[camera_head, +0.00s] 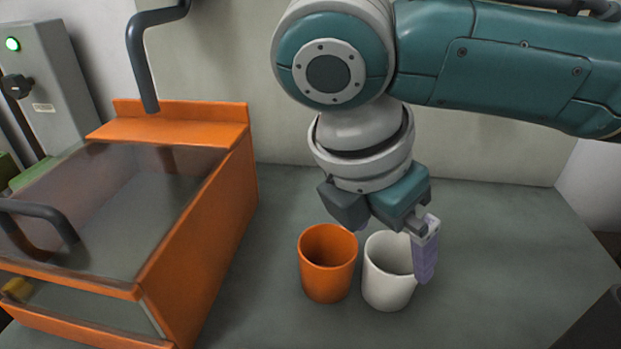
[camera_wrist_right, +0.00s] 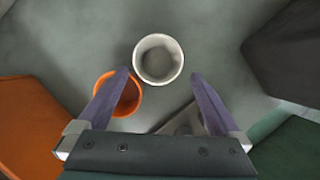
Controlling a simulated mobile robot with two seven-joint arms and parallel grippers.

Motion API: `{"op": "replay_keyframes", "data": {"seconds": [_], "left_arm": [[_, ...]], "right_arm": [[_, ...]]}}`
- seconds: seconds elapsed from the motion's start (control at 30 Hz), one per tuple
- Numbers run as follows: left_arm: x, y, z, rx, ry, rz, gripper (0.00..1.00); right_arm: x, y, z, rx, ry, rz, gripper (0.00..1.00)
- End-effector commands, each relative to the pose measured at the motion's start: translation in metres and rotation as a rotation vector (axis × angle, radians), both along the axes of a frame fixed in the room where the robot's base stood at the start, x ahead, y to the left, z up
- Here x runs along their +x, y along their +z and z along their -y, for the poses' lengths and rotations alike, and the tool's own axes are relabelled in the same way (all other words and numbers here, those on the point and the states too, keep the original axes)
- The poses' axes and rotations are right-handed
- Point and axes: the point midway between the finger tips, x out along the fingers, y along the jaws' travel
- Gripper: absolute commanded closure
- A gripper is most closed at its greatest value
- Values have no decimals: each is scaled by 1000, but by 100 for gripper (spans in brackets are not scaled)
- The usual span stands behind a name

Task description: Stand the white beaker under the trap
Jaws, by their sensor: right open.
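The white beaker (camera_head: 386,288) stands upright on the grey surface, just right of an orange beaker (camera_head: 327,281). My right gripper (camera_head: 394,253) is open over the white beaker, one finger showing in front of its right side and the other mostly hidden. In the right wrist view, the white beaker (camera_wrist_right: 158,62) lies between and slightly beyond the fingertips (camera_wrist_right: 160,76), and the orange beaker (camera_wrist_right: 127,98) is partly behind the left finger. I cannot tell which part is the trap; a dark bent pipe (camera_head: 143,60) hangs at upper left. My left gripper is not in view.
An orange-framed machine (camera_head: 205,240) with a clear cover fills the left side. A grey box with a green light (camera_head: 45,80) stands behind it. A dark block (camera_head: 597,325) is at lower right. The grey surface (camera_head: 500,240) right of the beakers is clear.

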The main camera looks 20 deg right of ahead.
Motion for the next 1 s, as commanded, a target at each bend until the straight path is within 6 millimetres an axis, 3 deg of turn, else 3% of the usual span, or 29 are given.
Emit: {"op": "replay_keyframes", "data": {"seconds": [0.1, 0.37, 0.6, 0.9, 1.0], "left_arm": [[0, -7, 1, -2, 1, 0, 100], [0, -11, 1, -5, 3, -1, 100], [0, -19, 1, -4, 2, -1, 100], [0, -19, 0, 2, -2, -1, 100], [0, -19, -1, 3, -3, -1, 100]], "right_arm": [[2, -21, 8, -3, -1, -1, 0], [5, -44, 20, -2, -1, 0, 0], [11, -76, 36, -2, 1, 0, 0], [12, -80, 38, -1, 3, 2, 0], [12, -80, 38, -1, 3, 2, 10]]}}
